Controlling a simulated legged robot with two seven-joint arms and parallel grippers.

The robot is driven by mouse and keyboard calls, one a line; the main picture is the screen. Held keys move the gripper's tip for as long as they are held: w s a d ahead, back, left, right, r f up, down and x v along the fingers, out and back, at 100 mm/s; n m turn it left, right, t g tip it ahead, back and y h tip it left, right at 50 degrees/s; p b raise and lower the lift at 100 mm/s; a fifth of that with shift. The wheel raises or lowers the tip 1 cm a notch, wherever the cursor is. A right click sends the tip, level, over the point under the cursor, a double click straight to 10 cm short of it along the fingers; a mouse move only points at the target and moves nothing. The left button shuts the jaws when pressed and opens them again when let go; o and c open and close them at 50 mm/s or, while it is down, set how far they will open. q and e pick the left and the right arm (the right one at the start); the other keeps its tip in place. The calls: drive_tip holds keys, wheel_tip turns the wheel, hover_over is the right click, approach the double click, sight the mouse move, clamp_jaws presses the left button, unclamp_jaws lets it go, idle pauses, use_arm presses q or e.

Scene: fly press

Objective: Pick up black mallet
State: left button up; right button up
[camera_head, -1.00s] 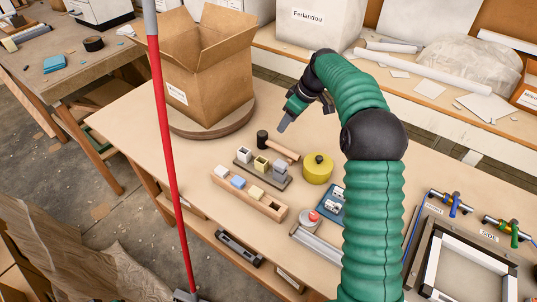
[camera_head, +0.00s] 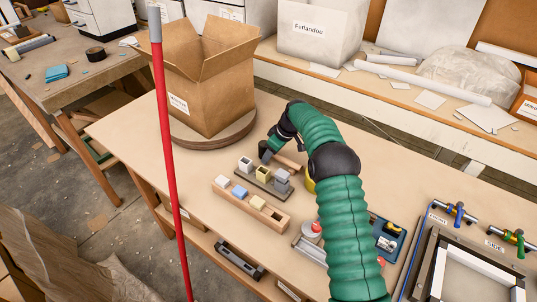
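The black mallet lies on the workbench behind the row of small blocks. Its dark head (camera_head: 264,149) and part of its light wooden handle (camera_head: 290,163) show. My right arm reaches in from the bottom right, and my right gripper (camera_head: 270,149) is down at the mallet's head. The fingers are small and partly hidden by the arm and blend with the dark head, so I cannot tell whether they are open or shut on it. My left gripper is not in view.
A cardboard box (camera_head: 205,95) stands on a round wooden board behind the mallet. A wooden holder (camera_head: 240,205) with small blocks lies in front. A yellow tin (camera_head: 310,185) is mostly behind my arm. A red pole (camera_head: 166,140) rises at the left.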

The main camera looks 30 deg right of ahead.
drive_tip(key=shift+d, duration=0.15)
drive_tip(key=shift+c, duration=0.8)
clamp_jaws()
drive_tip(key=shift+r, duration=0.1)
idle(0.4)
